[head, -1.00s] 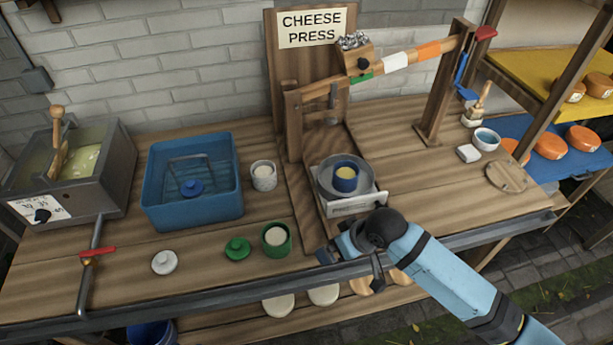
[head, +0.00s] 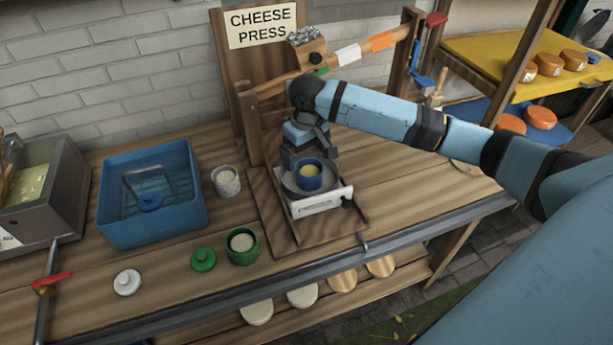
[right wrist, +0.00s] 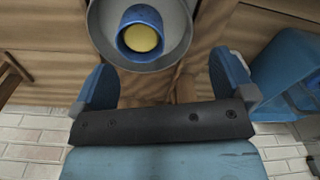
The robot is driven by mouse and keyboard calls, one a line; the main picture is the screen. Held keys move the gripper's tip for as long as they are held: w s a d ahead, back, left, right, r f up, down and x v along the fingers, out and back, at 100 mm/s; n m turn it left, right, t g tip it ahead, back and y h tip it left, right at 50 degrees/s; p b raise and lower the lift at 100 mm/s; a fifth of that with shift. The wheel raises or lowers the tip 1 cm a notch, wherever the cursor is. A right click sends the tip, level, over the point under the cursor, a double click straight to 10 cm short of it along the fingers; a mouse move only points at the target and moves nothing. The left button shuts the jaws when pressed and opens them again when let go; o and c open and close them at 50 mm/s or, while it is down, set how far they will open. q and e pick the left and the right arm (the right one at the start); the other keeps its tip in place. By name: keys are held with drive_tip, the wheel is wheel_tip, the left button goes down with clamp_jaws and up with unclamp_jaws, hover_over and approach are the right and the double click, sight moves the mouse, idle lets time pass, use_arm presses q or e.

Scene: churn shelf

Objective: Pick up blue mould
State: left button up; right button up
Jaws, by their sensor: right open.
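The blue mould (head: 309,175), a small cup with pale yellow curd in it, stands upright on the round grey pan of the press (head: 290,187). It also shows in the right wrist view (right wrist: 141,33), inside the pan's rim. My right gripper (head: 308,155) is open just behind and above the mould, close to the pan. In the right wrist view its two blue fingers (right wrist: 161,80) are apart with nothing between them, and the mould lies beyond their tips. My left gripper is not in view.
The press lever (head: 350,60) hangs above my right arm. A white mould (head: 226,181), green mould (head: 242,246), green lid (head: 203,259) and white lid (head: 127,283) stand left of the press.

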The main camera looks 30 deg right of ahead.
sight(312, 173)
drive_tip(key=shift+m, duration=0.4)
drive_tip(key=f, duration=0.2)
drive_tip(key=w+d+f, duration=0.1)
drive_tip(key=f, duration=0.1)
drive_tip(key=d+f, duration=0.1)
drive_tip(key=f, duration=0.1)
drive_tip(key=shift+w+d+f, duration=0.2)
drive_tip(key=shift+d+f, duration=0.05)
drive_tip(key=shift+f, duration=0.05)
drive_tip(key=shift+w+d+f, duration=0.1)
drive_tip(key=shift+d+f, duration=0.05)
drive_tip(key=shift+f, duration=1.2)
drive_tip(key=shift+w+d+f, duration=0.1)
drive_tip(key=shift+f, duration=1.2)
drive_tip(key=c, duration=0.9)
